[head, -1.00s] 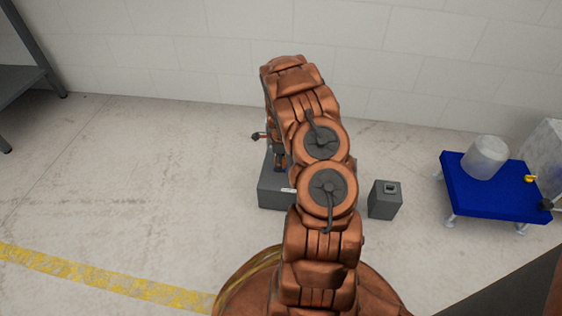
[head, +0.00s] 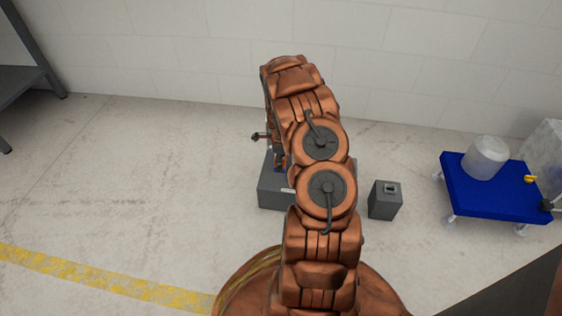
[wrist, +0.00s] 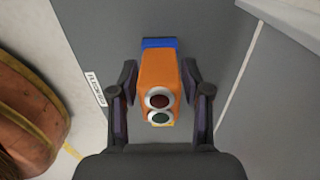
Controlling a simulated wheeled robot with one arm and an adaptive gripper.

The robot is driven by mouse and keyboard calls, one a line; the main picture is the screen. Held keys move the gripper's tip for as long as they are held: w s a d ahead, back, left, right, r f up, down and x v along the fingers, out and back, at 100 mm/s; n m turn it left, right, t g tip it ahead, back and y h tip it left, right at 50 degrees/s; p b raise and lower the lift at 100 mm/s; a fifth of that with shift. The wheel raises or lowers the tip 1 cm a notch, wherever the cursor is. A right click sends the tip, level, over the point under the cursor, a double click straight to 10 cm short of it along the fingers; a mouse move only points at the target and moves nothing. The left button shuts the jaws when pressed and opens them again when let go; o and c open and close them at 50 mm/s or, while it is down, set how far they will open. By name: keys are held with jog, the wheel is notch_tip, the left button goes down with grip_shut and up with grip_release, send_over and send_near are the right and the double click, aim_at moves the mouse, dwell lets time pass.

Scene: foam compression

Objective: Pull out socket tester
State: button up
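The socket tester (wrist: 158,82) is an orange block with a red and a green round light on its near end. A blue part (wrist: 160,43) shows at its far end. My gripper (wrist: 159,72) has one finger on each side of the tester, and the fingertips appear to press on its sides. In the head view my arm hides most of the gripper, and only a small orange bit of the tester (head: 282,161) shows. It is over the grey box (head: 275,198), beside my arm. The tester's seat in the socket is hidden.
A smaller grey block (head: 385,204) stands on the floor right of the box. Farther right is a blue low table (head: 500,205) with a translucent white container (head: 486,158). A dark shelf (head: 25,85) stands far left. Floor to the left is clear.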

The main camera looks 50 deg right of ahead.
grip_shut()
jog(key=shift+r, duration=0.2)
dwell(0.3)
jog(key=shift+r+p, duration=0.85)
jog(key=shift+r, duration=2)
